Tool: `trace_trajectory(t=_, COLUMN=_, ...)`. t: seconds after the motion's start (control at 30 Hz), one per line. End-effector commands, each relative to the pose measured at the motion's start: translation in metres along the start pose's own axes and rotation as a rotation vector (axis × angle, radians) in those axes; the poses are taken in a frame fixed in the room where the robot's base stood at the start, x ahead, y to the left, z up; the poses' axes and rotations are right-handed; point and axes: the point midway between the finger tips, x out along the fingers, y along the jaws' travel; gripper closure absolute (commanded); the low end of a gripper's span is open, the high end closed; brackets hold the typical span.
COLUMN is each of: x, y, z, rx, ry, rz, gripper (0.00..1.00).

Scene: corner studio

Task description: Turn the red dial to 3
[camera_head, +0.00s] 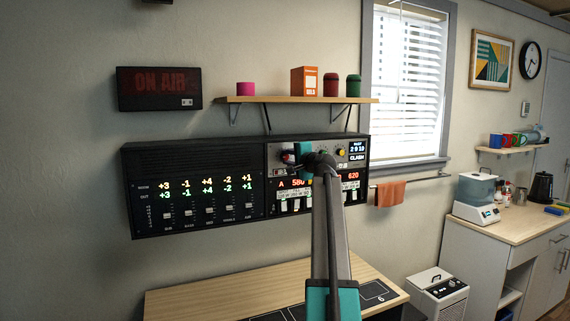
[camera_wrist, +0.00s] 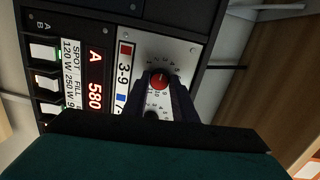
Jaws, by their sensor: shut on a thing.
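The red dial (camera_wrist: 160,80) sits on a light panel with small numbers around it. A pale mark shows on its face, but I cannot tell which number it points to. My gripper (camera_wrist: 162,97) is shut on the dial, with one dark finger on each side of it. In the head view my gripper (camera_head: 294,161) is at the left part of the panel's upper row. The dial is largely hidden there by the gripper and arm.
The dark wall console (camera_head: 195,157) has sliders and lit digits left of the dial. A yellow knob (camera_head: 340,152) and a display (camera_head: 356,149) are to its right. A shelf (camera_head: 300,100) with several containers hangs above. A wooden desk (camera_head: 200,295) stands below.

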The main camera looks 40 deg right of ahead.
Motion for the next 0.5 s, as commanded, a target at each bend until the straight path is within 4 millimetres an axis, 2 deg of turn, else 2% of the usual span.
trace_trajectory(t=0.5, x=0.0008, y=-0.0056, z=-0.0023, rx=-0.033, ry=0.008, rz=-0.007, gripper=0.97)
